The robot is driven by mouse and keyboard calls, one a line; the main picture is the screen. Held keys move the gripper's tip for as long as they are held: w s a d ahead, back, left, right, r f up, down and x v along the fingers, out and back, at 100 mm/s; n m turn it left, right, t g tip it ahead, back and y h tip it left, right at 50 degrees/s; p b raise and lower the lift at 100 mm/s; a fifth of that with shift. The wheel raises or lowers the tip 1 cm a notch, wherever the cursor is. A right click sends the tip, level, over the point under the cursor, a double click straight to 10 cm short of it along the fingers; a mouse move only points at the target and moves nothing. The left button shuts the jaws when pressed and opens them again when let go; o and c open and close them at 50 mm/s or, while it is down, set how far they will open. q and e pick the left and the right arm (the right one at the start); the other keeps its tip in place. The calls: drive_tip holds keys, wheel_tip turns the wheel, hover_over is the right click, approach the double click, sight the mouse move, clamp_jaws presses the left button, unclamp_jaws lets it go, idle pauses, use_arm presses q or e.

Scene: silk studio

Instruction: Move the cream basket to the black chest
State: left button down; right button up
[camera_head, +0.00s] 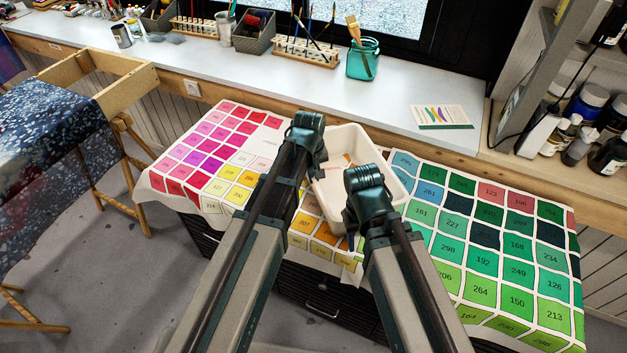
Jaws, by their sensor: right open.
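The cream basket (350,141) is a pale, open-topped tub with rounded corners. It stands on the colour-chart cloth that covers the black chest (325,297), whose dark drawer fronts show below the cloth. My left gripper (316,160) is at the basket's left side, and its fingers are mostly hidden by its own wrist. My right gripper (352,215) is at the basket's near right side and is open. I cannot tell whether either gripper touches the rim. The near part of the basket is hidden behind my wrists.
A long pale counter (250,75) runs behind, with a teal brush jar (363,62), a card (441,117) and brush racks. Bottles (607,155) fill a shelf at right. A wooden frame (115,95) with dark speckled fabric stands at left.

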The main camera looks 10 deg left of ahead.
use_arm(q)
drive_tip(key=shift+r, duration=0.1)
drive_tip(key=c, duration=1.5)
unclamp_jaws()
drive_tip(key=shift+f, duration=0.2)
drive_tip(key=o, duration=0.5)
drive_tip(key=shift+c, duration=0.2)
drive_tip(key=shift+r, duration=0.1)
wheel_tip(320, 180, up, 12)
drive_tip(key=s+p, duration=0.2)
drive_tip(key=p, duration=1)
drive_tip(key=s+d+m+g+y, duration=0.1)
drive_tip(key=s+d+m+g, duration=0.1)
drive_tip(key=s+m, duration=0.7)
drive_tip(key=s, duration=0.8)
drive_tip(key=shift+s+d, duration=0.25)
drive_tip(key=shift+s, duration=0.15)
